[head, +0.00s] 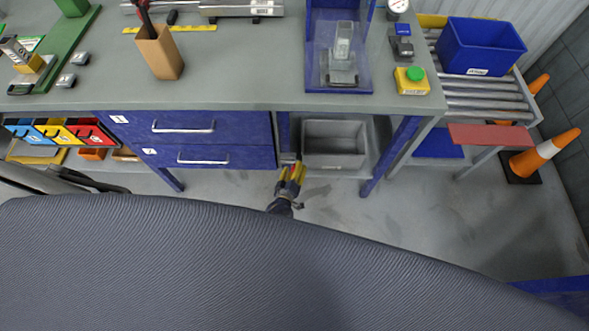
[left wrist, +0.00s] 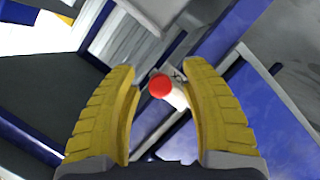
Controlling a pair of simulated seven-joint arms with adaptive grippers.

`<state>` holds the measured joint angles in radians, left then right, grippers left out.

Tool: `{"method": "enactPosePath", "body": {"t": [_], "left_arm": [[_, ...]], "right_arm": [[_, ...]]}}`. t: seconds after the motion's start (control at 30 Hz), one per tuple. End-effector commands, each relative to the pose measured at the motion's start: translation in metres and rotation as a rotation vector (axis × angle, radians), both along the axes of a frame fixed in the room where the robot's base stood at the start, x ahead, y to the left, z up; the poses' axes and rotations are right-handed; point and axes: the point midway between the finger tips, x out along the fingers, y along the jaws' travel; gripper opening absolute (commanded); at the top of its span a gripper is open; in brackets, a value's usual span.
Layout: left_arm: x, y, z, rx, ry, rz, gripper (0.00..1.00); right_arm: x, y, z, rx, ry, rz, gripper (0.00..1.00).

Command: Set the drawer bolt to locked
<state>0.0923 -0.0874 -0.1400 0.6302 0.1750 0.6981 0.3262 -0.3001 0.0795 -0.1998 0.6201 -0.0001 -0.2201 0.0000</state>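The blue drawer cabinet (head: 205,137) hangs under the bench, with two drawers that look closed, labelled 1 and 2, each with a silver handle. A bolt knob with a red tip and pale shank (left wrist: 162,88) shows between my left fingers in the left wrist view. In the head view the gripper hides it, and I cannot tell the bolt's position. My left gripper (head: 291,178) is at the cabinet's lower right corner. In the left wrist view the yellow fingers (left wrist: 160,105) are apart around the knob, with a gap on the left side. My right gripper is not in view.
A grey bin (head: 334,144) stands on a shelf right of the cabinet, close to my left gripper. A blue table leg (head: 391,155) is farther right. Coloured bins (head: 56,131) are at the left. A large dark padded surface (head: 230,260) fills the foreground.

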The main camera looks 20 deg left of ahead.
Motion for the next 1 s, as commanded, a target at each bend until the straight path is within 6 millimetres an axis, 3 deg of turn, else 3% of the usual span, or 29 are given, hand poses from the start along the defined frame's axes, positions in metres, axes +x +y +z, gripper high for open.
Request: {"method": "enactPosePath", "body": {"t": [0.03, 0.37, 0.8, 1.0], "left_arm": [[0.0, 0.0, 0.0, 0.0, 0.0, 0.0, 0.39], [0.0, 0.0, 0.0, 0.0, 0.0, 0.0, 0.01], [-0.002, 0.0, -0.001, 0.0, 0.003, -0.002, 0.0], [-0.009, 0.025, -0.002, 0.004, 0.003, 0.0, 0.0]], "right_arm": [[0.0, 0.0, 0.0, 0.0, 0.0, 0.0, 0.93], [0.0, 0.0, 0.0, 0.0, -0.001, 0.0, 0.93], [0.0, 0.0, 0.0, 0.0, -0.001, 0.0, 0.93], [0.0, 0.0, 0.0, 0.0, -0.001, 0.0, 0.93]]}}
